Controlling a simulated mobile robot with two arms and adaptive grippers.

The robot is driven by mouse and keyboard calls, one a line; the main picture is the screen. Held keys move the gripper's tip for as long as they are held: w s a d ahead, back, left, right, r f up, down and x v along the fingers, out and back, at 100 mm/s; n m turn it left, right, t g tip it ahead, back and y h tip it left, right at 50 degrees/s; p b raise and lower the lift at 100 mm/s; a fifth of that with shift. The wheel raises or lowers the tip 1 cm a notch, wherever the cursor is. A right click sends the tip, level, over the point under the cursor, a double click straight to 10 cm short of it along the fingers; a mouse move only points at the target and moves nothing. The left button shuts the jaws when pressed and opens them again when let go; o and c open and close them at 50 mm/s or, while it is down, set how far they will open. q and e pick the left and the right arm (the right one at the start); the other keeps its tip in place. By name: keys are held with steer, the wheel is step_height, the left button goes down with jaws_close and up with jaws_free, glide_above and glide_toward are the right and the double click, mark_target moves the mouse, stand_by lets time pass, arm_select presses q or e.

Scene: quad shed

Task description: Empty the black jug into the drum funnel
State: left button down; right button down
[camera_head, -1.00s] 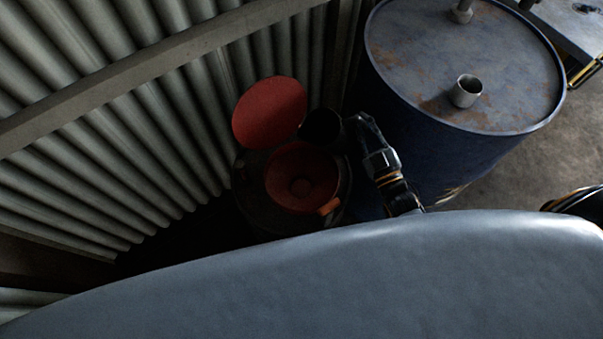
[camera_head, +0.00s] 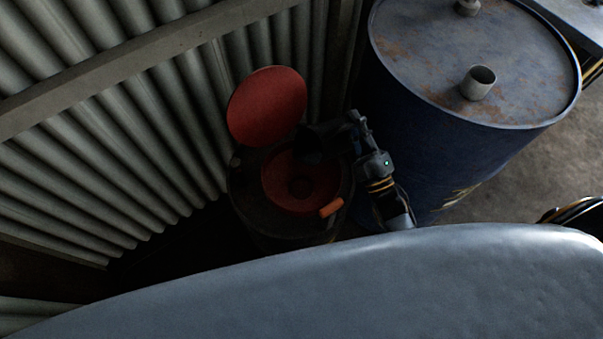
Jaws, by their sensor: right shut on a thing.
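The red drum funnel (camera_head: 312,200) sits on top of a dark drum (camera_head: 250,215) by the corrugated wall. Its round red lid (camera_head: 266,106) stands open at the back, and an orange handle (camera_head: 331,207) sticks out at its front right. The black jug (camera_head: 310,146) is tilted over the back right of the funnel; it is dark and its mouth and any liquid cannot be made out. My right gripper (camera_head: 348,127) is shut on the jug, at the jug's right side. My left gripper is not in view.
A large blue drum (camera_head: 430,150) with a rusty top and a short metal cup-like pipe (camera_head: 478,82) stands close to the right of my right arm. The corrugated wall (camera_head: 110,170) closes off the left. A large grey-blue curved surface (camera_head: 330,285) fills the front.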

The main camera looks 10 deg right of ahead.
steer(key=shift+s+a+r+t, duration=0.15)
steer(key=shift+a+r+t, duration=0.05)
steer(key=shift+t, duration=0.6)
steer(key=shift+s, duration=0.1)
steer(key=shift+f+n+b, duration=0.15)
steer(key=shift+n+b, duration=0.15)
steer(key=shift+b, duration=0.05)
